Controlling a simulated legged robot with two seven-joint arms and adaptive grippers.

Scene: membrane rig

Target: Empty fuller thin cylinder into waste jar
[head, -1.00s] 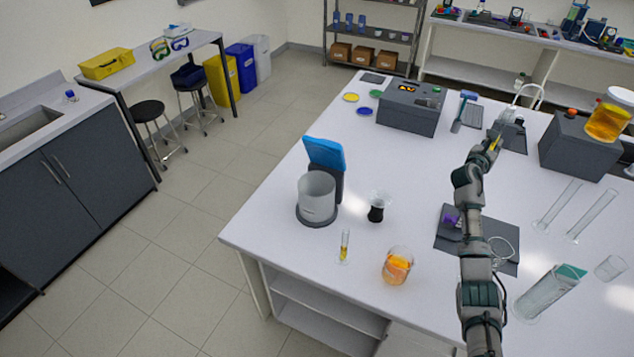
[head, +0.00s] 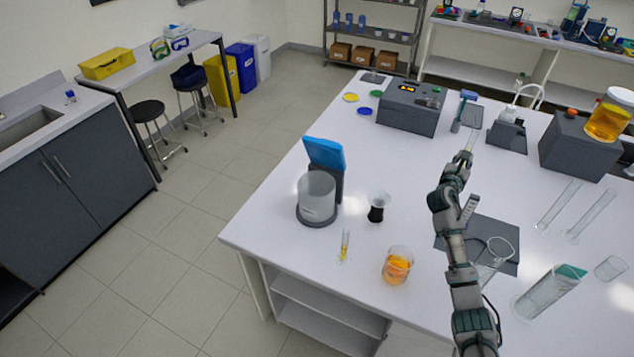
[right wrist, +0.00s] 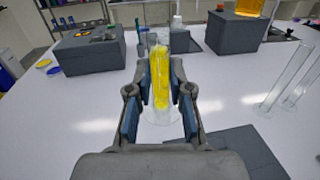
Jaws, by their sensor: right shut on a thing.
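My right gripper (head: 463,158) is shut on a thin cylinder (right wrist: 160,75) that is mostly filled with yellow liquid. The cylinder stands between the two fingers in the right wrist view, with its clear base below them. Another thin cylinder (head: 345,246) with a little yellow liquid stands near the table's front left edge. A wide translucent jar (head: 317,195) on a dark base has a raised blue lid (head: 325,154) behind it. It looks like the waste jar, and my right gripper is well to its right. My left gripper is not in view.
A beaker of orange liquid (head: 397,266) and a dark-bottomed vessel (head: 377,207) stand between the jar and my right arm. Grey boxes (head: 408,108) stand at the back. Tall clear cylinders (head: 592,216) stand at the right.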

